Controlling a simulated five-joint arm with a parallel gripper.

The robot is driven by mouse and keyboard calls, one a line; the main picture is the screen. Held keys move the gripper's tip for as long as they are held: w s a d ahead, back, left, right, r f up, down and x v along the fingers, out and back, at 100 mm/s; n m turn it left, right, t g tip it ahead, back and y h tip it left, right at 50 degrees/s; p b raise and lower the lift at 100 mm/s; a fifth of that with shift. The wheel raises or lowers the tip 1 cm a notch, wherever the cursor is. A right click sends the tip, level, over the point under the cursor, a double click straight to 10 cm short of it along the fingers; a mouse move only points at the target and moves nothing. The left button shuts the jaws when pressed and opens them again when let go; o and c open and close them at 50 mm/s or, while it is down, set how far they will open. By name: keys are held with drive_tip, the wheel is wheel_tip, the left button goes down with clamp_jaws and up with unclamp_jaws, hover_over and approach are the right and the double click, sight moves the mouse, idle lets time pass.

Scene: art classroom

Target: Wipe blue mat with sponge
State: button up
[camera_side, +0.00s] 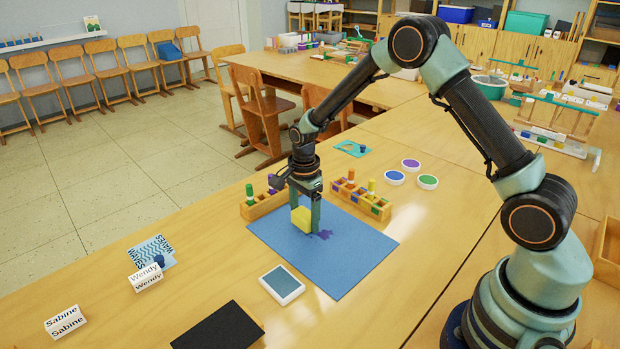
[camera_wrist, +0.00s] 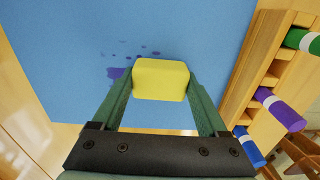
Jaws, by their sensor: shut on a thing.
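A blue mat (camera_side: 344,258) lies flat on the wooden table. My gripper (camera_side: 307,218) is over the far left part of the mat, pointing down. It is shut on a yellow sponge (camera_side: 300,216), which also shows between the fingers in the wrist view (camera_wrist: 160,80). Purple stains (camera_side: 325,235) mark the mat beside the sponge. In the wrist view a purple blotch (camera_wrist: 117,73) lies left of the sponge, with small spots above it. I cannot tell whether the sponge touches the mat.
Wooden racks with coloured markers stand at the mat's far edge, one at left (camera_side: 262,204) and one at right (camera_side: 362,200). A white-framed pad (camera_side: 282,284) and a black sheet (camera_side: 218,328) lie nearer. Round paint pots (camera_side: 395,178) sit beyond the right rack.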

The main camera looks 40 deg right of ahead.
sight(329, 238)
drive_tip(key=shift+w, duration=0.45)
drive_tip(key=shift+s+d+f, duration=0.1)
drive_tip(key=shift+d, duration=0.35)
drive_tip(key=shift+s+d, duration=0.1)
drive_tip(key=shift+s, duration=3.75)
drive_tip(key=w, duration=0.6)
drive_tip(key=shift+w+f, duration=0.1)
drive_tip(key=shift+w, duration=0.8)
drive_tip(key=shift+r, duration=4.15)
